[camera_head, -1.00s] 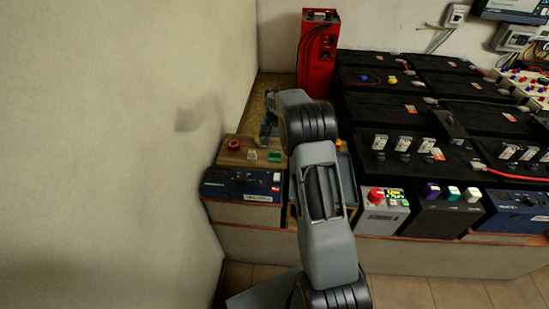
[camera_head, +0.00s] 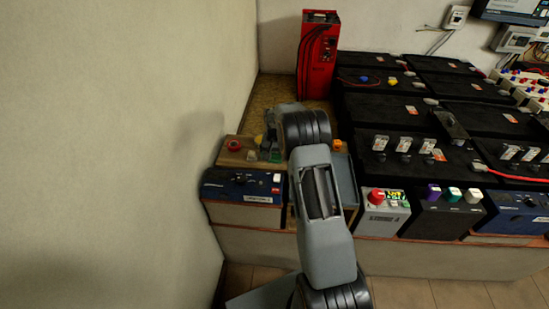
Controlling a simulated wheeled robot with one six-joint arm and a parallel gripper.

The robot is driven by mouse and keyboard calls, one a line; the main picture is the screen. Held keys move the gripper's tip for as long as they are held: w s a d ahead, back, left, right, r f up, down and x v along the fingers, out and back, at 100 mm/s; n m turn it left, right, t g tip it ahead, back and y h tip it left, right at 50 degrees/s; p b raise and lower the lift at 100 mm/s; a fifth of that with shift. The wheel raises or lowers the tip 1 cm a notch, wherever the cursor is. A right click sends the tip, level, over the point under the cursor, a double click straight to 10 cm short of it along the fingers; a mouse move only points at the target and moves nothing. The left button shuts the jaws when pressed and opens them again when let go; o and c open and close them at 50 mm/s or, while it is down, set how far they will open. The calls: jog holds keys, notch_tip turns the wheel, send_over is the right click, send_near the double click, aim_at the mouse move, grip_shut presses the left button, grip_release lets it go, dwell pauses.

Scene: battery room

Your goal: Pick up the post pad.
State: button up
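My gripper (camera_head: 268,147) points down over a wooden tray (camera_head: 228,158) at the left end of the bench. Its fingers are small, dark and partly behind my arm, so I cannot tell whether they are open or shut. A small green piece (camera_head: 275,156) shows right at the fingertips, partly covered. A small pale piece (camera_head: 252,155) lies just left of them. A red ring-shaped piece (camera_head: 233,145) sits at the tray's back left. I cannot tell which of these pieces is the post pad.
A blue box (camera_head: 240,185) stands in front of the tray, close to the left wall. A red charger (camera_head: 318,55) stands behind. Black batteries (camera_head: 385,100) fill the bench to the right. A grey box with a red knob (camera_head: 383,212) stands at the front edge.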

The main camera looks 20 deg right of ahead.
jog(key=c, duration=1)
jog(key=shift+o, duration=0.2)
jog(key=shift+r, duration=0.15)
jog(key=shift+r, duration=0.2)
jog(key=r, duration=0.3)
jog(key=shift+s+d+r, duration=0.2)
jog(key=shift+s+r, duration=0.05)
jog(key=s+d+r, duration=0.6)
jog(key=s+r, duration=0.2)
jog(key=s, duration=0.3)
jog(key=shift+s+d+r+p, duration=0.15)
jog(key=shift+s+r+p, duration=0.2)
jog(key=shift+s+r, duration=0.05)
